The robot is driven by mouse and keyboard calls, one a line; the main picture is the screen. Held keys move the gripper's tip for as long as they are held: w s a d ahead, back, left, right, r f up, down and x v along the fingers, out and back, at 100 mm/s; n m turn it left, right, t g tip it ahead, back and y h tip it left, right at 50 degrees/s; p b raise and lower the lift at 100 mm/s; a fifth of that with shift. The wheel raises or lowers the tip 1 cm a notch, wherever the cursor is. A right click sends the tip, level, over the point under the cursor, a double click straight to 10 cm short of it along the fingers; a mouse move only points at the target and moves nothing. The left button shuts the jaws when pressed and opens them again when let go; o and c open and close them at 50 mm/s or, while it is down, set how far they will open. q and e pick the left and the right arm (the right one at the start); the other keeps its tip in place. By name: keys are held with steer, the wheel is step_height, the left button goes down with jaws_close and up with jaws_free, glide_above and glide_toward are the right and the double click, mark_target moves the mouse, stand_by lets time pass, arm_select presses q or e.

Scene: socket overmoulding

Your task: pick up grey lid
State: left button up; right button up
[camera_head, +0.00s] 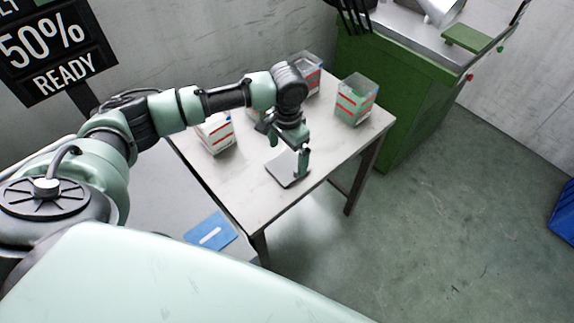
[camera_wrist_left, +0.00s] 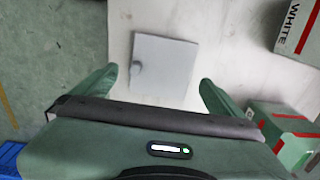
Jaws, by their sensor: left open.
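The grey lid (camera_head: 280,173) is a thin, pale, flat square lying on the light table, below my left gripper. My left gripper (camera_head: 288,154) is open and points down over the lid. In the wrist view its two green fingers (camera_wrist_left: 158,80) stand apart to the left and right of the lid's near part, with nothing held between them. The fingers partly cover the lid in the head view. My right gripper is not in view.
Labelled boxes stand on the table (camera_head: 262,208): a white one (camera_head: 216,134) at left, others (camera_head: 355,99) at the back. The wrist view shows a box marked WHITE (camera_wrist_left: 300,28) and a green box (camera_wrist_left: 283,128) at right. A green machine (camera_head: 392,95) stands behind. The table's front is clear.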

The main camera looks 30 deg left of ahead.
mark_target(287, 166)
arm_select(q)
step_height(287, 166, down, 4)
steer(key=shift+w+a, duration=0.15)
steer(key=shift+f, duration=0.15)
steer(key=c, duration=1.1)
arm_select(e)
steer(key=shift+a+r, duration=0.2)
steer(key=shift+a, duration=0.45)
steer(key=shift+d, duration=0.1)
